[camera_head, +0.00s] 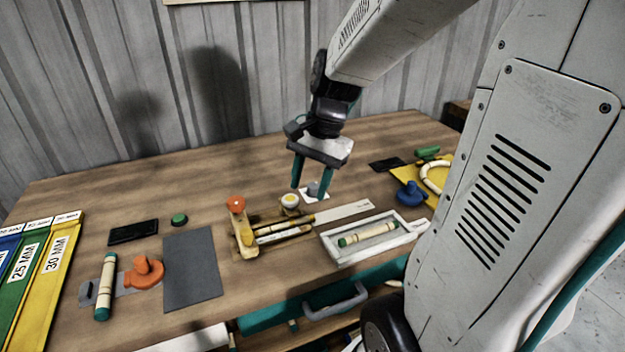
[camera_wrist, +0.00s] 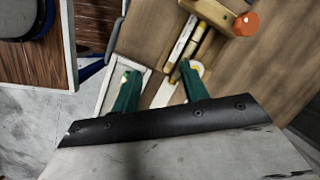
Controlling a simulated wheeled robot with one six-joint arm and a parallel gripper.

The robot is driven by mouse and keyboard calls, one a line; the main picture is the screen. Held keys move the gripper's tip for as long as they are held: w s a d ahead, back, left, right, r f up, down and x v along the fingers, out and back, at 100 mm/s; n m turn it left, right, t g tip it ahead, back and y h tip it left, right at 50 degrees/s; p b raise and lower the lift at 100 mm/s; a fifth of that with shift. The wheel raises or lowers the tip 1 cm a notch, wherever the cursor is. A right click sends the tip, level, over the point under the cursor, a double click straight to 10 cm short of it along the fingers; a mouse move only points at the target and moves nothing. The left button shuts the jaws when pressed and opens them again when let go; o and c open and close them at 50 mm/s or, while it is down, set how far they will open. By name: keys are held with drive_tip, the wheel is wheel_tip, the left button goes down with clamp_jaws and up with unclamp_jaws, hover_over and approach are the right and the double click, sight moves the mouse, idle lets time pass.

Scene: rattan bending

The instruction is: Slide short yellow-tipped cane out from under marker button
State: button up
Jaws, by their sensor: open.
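My gripper (camera_head: 311,188) is open and empty above the middle of the table, with its teal fingers pointing down. In the wrist view its fingertips (camera_wrist: 158,72) are apart. Light canes (camera_head: 284,231) lie in a wooden holder in front of the button, and also show in the wrist view (camera_wrist: 184,38). Which is the short yellow-tipped cane, and its contact with the button, I cannot tell.
An orange knob (camera_head: 236,203) stands at the holder's left end. A white tray (camera_head: 345,261) with a green-ended cane is to the right. A grey mat (camera_head: 192,285) and an orange clamp (camera_head: 146,272) are left. The table's back is mostly clear.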

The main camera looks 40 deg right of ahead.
sight(316, 220)
drive_tip(key=w+d+f+m+y, duration=0.1)
drive_tip(key=w+d+f+m, duration=0.3)
drive_tip(key=d+f+m, duration=0.3)
drive_tip(key=shift+w+d+f+m+t, duration=0.3)
drive_tip(key=shift+w+d+m+t, duration=0.15)
drive_tip(key=shift+d, duration=0.65)
drive_tip(key=shift+f, duration=0.1)
drive_tip(key=x, duration=0.7)
drive_tip(key=shift+s+a+f, duration=0.1)
drive_tip(key=shift+a+f, duration=0.15)
drive_tip(key=shift+a, duration=0.05)
clamp_jaws()
